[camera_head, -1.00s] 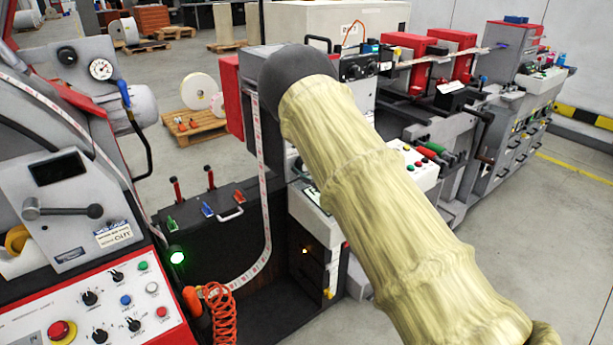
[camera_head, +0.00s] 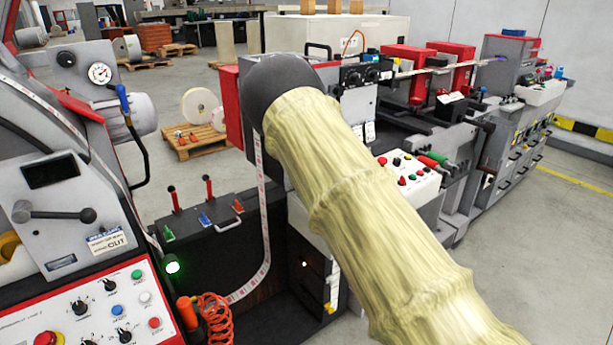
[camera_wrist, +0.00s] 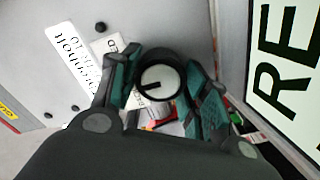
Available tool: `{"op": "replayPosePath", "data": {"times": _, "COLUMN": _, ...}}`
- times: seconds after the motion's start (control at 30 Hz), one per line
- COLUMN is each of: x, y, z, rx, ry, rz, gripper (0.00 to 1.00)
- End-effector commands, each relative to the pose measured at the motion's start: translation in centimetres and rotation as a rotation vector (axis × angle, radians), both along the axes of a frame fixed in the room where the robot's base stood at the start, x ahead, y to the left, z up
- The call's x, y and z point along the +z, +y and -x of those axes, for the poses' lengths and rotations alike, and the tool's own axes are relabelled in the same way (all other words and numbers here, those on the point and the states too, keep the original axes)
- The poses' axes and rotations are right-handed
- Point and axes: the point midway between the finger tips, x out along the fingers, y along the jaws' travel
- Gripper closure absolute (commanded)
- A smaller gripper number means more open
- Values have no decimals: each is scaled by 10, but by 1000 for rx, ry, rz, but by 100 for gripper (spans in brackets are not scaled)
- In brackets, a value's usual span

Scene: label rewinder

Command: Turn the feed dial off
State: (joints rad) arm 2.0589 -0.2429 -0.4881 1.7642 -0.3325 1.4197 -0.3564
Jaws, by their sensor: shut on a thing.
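In the wrist view a round dial (camera_wrist: 160,84) has a black rim and a pale face with a dark pointer line, which points toward the lower left. My gripper (camera_wrist: 163,68) has its two green-padded fingers on either side of this dial and is shut on it. A white label beside the dial is partly covered by the left finger, so I cannot read it fully. In the head view my own arm hides the gripper and the dial it holds.
A large black-on-white sign (camera_wrist: 285,75) stands close at the right in the wrist view. In the head view a control panel with knobs (camera_head: 100,310) is at the lower left. A white button box (camera_head: 408,172) is right of my arm. Open floor lies at the right.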

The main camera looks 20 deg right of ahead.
Motion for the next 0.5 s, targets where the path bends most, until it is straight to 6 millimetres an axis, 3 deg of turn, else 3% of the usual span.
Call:
{"op": "replayPosePath", "data": {"times": 0.03, "x": -2, "y": 0, "z": 1, "rx": -1, "ry": 3, "rz": 0, "gripper": 49}}
{"op": "replayPosePath", "data": {"times": 0.13, "x": -1, "y": 0, "z": 1, "rx": 0, "ry": 2, "rz": 0, "gripper": 33}}
{"op": "replayPosePath", "data": {"times": 0.5, "x": -1, "y": -1, "z": 2, "rx": 0, "ry": 2, "rz": 0, "gripper": 33}}
